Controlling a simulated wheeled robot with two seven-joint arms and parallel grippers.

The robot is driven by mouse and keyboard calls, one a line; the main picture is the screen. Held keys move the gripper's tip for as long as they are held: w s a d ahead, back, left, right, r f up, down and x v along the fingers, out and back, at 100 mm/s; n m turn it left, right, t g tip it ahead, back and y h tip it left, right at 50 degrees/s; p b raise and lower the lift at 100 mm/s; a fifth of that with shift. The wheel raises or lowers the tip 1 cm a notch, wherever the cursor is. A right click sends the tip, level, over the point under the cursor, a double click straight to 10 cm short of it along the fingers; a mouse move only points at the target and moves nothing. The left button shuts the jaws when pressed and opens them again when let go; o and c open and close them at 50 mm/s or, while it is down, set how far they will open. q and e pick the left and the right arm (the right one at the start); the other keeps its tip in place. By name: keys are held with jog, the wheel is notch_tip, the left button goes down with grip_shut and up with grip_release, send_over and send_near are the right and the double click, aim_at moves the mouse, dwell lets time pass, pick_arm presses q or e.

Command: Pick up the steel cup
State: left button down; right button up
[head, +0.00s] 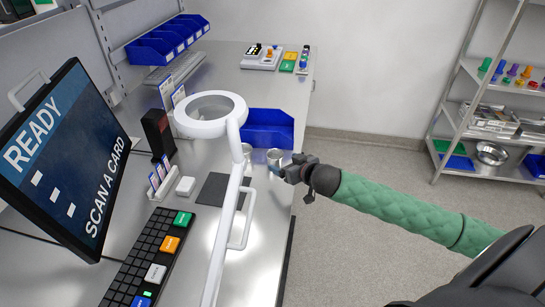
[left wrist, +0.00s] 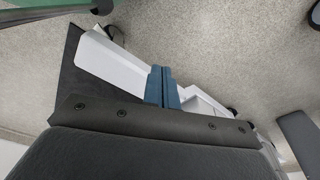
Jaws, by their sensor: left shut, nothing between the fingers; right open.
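A small steel cup (head: 274,156) stands on the steel bench, in front of the blue bin, near the bench's right edge. My right gripper (head: 284,171) is open, with its fingertips close to the cup's near right side. I cannot tell whether they touch it. A second shiny cup-like thing (head: 247,151) shows just left of it, partly hidden by the white lamp arm. My left gripper (left wrist: 162,86) is shut and empty, its blue fingers together in the left wrist view; it does not show in the head view.
A white ring lamp (head: 210,115) and its long arm stand over the bench left of the cup. A blue bin (head: 268,130) is behind the cup. A dark mat (head: 217,190), keyboard (head: 150,255) and monitor (head: 65,160) are to the left. Open floor lies right.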

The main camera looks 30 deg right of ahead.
aim_at(280, 159)
jog(key=shift+p+x, duration=0.3)
jog(key=shift+x, duration=0.5)
jog(key=p+x, duration=0.1)
jog(key=x, duration=0.1)
jog(key=p+x, duration=0.1)
jog(key=x, duration=0.1)
jog(key=shift+w+d+r+p, duration=0.1)
jog(key=shift+w+d+p, duration=0.05)
jog(key=shift+d+p, duration=0.15)
pick_arm(q)
jog(key=s+a+f, duration=0.3)
jog(key=f, duration=0.3)
jog(key=shift+s+t, duration=0.25)
jog(key=shift+t, duration=0.05)
pick_arm(e)
jog(key=shift+w+f, duration=0.25)
pick_arm(q)
jog(key=shift+f, duration=0.1)
pick_arm(e)
jog(key=shift+c, duration=0.2)
jog(key=c, duration=1)
pick_arm(q)
jog(key=shift+a, duration=0.1)
pick_arm(e)
jog(key=shift+c, duration=0.6)
jog(key=shift+r, duration=0.1)
